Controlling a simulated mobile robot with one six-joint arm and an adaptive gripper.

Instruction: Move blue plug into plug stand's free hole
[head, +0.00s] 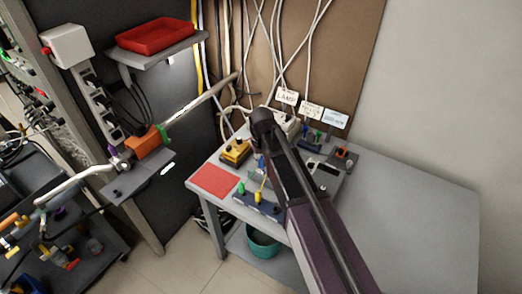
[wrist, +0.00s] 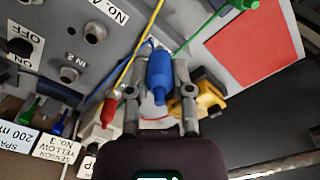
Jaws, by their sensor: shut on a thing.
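The blue plug (wrist: 160,72) is between the two fingers of my gripper (wrist: 160,88) in the wrist view, and the gripper is shut on it. In the head view a small blue part (head: 261,161) shows just left of my arm, above the table; my arm hides most of the gripper there. The dark plug stand (head: 268,208) lies at the table's near left edge, with a green plug (head: 241,188) and a yellow plug (head: 259,196) standing in it. Its free hole cannot be made out. The green plug also shows at the top of the wrist view (wrist: 243,4).
A grey panel (wrist: 70,50) with sockets and labels is left in the wrist view. A red mat (head: 215,179) and yellow box (head: 236,152) lie left on the table. Yellow and green cables pass near the gripper. The table's right side (head: 420,215) is clear.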

